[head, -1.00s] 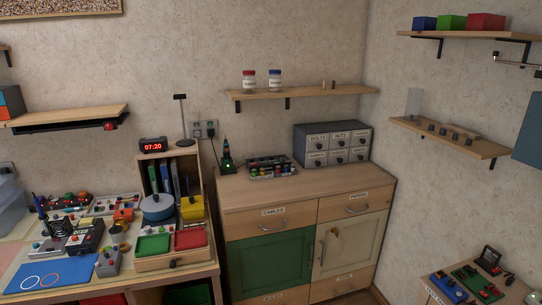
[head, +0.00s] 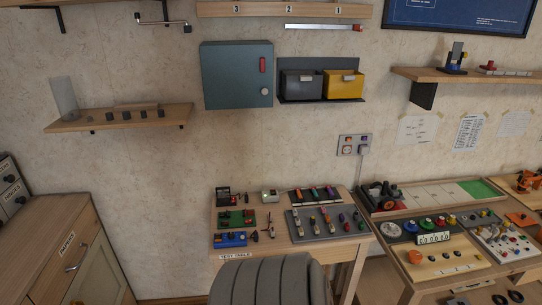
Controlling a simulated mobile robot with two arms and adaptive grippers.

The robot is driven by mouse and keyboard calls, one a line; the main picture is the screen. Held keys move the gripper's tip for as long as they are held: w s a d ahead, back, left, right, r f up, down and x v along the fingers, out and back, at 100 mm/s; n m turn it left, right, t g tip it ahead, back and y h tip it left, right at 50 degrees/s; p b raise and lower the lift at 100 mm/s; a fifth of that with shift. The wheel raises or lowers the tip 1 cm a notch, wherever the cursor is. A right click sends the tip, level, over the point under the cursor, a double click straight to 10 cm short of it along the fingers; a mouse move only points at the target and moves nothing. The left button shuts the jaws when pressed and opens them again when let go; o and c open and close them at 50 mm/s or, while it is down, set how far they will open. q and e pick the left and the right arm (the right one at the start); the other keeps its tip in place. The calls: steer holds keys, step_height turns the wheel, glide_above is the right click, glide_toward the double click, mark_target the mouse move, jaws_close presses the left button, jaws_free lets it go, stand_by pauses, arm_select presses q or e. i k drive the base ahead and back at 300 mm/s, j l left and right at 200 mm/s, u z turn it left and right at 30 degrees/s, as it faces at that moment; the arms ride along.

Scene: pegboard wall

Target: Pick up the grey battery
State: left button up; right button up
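I cannot single out a grey battery for certain. A grey tray (head: 304,238) on the small test table (head: 286,257) holds several small upright or lying cylinders in mixed colours, some of them greyish. They are too small to tell what each one is. Several small dark grey pieces (head: 141,114) stand on the wooden wall shelf (head: 68,127) at the left. Neither of my grippers is in view.
A green block (head: 236,219) and blue block (head: 230,239) sit at that table's left. A cluttered workbench (head: 397,289) is at the right, a wooden cabinet (head: 62,250) at the left.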

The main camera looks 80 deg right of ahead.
mark_target(392, 189)
steer(key=z, duration=2.1)
